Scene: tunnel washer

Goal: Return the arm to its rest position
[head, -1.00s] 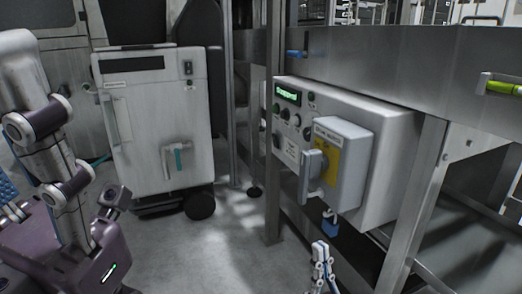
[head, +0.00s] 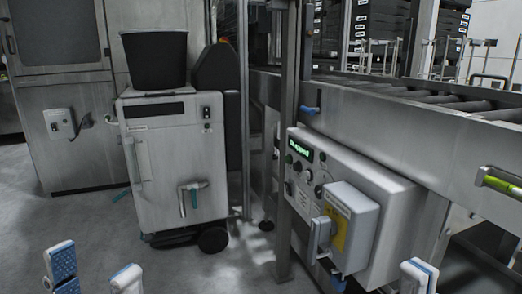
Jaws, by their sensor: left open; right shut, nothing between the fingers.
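My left gripper (head: 94,274) shows at the bottom left, with two blue-and-white fingertips spread apart and nothing between them. My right gripper (head: 418,276) shows only as a fingertip area at the bottom edge, right of centre, shut and empty. It appears in front of the lower right part of the grey control box (head: 385,205). Both arms behind the fingertips are out of the picture.
The control box has a green display reading "Stopped" (head: 300,150) and a switch box (head: 345,220) with a yellow plate. A wheeled white cabinet (head: 165,155) carries a black bin (head: 155,60). Steel posts and a conveyor (head: 400,110) stand right. Floor at left is clear.

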